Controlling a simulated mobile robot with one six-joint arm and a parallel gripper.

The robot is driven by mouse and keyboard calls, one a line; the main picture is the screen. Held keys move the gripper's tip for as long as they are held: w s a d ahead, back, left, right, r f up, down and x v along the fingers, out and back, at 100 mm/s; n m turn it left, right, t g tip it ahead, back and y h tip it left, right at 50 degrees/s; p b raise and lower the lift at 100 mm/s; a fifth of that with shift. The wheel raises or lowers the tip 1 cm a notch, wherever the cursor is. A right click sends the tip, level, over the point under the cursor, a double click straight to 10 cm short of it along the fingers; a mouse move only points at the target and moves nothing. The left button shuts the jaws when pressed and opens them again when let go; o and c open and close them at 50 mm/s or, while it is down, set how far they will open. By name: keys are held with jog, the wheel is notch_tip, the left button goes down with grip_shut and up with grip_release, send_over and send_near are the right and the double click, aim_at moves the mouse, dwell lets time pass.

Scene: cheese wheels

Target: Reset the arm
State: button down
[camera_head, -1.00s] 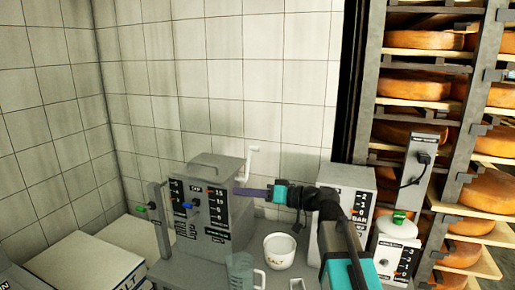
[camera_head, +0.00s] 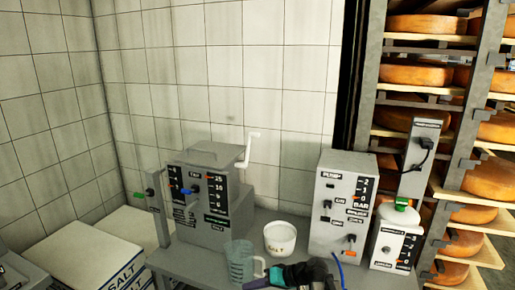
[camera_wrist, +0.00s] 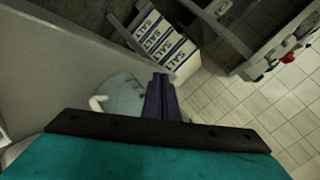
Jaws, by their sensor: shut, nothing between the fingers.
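My gripper (camera_head: 250,284) is low at the bottom edge of the head view, in front of the table's machines and close to the measuring jug. Its purple fingers also show in the wrist view (camera_wrist: 161,98), pressed together with nothing between them. The wrist view looks down past a grey surface toward the tiled floor. Much of my arm is cut off by the head view's lower edge.
A grey machine with a white crank (camera_head: 215,200), a clear jug (camera_head: 240,262), a salt bowl (camera_head: 280,238) and a pump box (camera_head: 342,205) stand on the table. Salt boxes (camera_head: 95,270) are at left, also in the wrist view (camera_wrist: 155,40). A cheese rack (camera_head: 480,130) is at right.

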jog(key=s+d+f+m+g+h+b, duration=0.1)
jog(key=s+d+f+g, duration=0.1)
jog(key=s+f, duration=0.65)
jog(key=s+d+f+g+h+b, duration=0.15)
jog(key=s+f, duration=0.35)
jog(key=f, duration=0.6)
jog(key=s+d+f+m+g+h+b, duration=0.1)
jog(key=s+d+f+g+h, duration=0.15)
jog(key=s+f, duration=0.5)
jog(key=s+d+f+m+g+h, duration=0.1)
jog(key=s+d+f+g+h, duration=0.1)
jog(key=s+d+f+h, duration=0.4)
jog(key=s+d+f, duration=0.5)
jog(key=s+d, duration=0.2)
jog(key=s, duration=0.1)
jog(key=shift+s+f+b, duration=0.15)
jog(key=shift+s+b, duration=0.25)
